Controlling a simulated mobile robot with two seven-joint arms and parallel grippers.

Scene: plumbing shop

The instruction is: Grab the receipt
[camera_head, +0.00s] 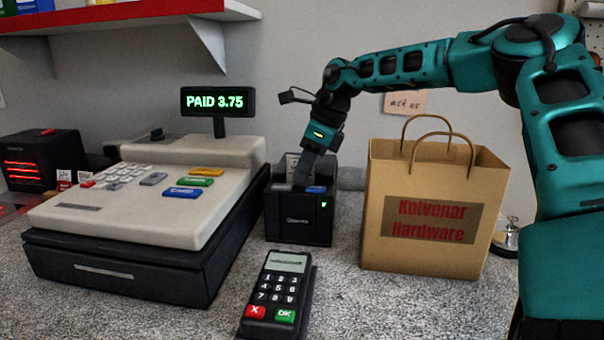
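The black receipt printer (298,218) stands on the counter between the cash register and the paper bag, with a green light on its front. A pale slip with dark marks (292,163) shows just above the printer's back; it may be the receipt, but it is too small to tell. My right gripper (302,180) points down at the top of the printer, with its fingers at the printer's upper opening. The fingertips are small and partly hidden, so I cannot tell whether they are open or hold paper. My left gripper is out of view.
The cash register (120,215) stands at left, its display (218,101) reading PAID 3.75. A card terminal (277,290) lies in front of the printer. A paper bag (385,245) stands at right, with a bell (507,238) beside it. The counter is bare before the bag.

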